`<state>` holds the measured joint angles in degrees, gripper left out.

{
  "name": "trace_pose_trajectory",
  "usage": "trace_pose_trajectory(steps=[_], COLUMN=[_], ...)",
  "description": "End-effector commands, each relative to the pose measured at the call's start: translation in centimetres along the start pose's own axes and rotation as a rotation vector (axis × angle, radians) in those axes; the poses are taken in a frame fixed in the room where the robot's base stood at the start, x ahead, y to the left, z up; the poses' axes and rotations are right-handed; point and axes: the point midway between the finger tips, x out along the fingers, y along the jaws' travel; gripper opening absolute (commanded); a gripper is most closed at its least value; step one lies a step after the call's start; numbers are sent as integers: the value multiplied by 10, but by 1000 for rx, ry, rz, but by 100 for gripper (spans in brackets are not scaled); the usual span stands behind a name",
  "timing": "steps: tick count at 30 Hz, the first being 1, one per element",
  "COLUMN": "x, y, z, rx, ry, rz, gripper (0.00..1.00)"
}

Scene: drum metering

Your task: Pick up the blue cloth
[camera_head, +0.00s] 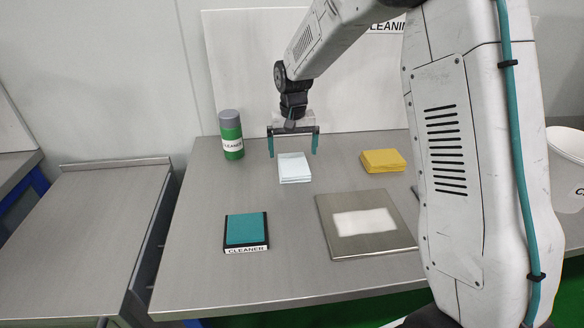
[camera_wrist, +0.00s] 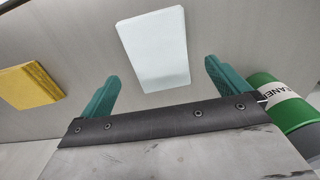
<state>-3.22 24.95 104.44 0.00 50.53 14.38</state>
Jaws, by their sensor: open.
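A pale blue folded cloth (camera_head: 294,168) lies flat on the grey metal table, near the back middle. In the wrist view the cloth (camera_wrist: 155,45) shows whole, just beyond and between the fingertips. My gripper (camera_head: 293,153) is open and empty, with its two teal fingers pointing down. It hangs at the cloth's back edge in the head view, one finger towards each side. No contact with the cloth shows, and the exact height of the fingertips above the table is hard to tell.
A green bottle with a grey cap (camera_head: 231,135) stands left of my gripper. A yellow folded cloth (camera_head: 383,160) lies to the right. A metal plate with a white patch (camera_head: 335,246) and a teal pad in a black holder (camera_head: 246,230) lie in front.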

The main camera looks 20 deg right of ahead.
Motion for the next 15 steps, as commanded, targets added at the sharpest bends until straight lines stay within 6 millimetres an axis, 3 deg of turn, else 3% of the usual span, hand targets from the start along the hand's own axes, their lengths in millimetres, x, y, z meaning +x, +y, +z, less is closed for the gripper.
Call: trace_pose_trajectory(steps=[7,15], x=[38,46], y=[2,1], z=[0,0], rx=[0,0], ry=[-3,-1], rz=[1,0], gripper=[100,100])
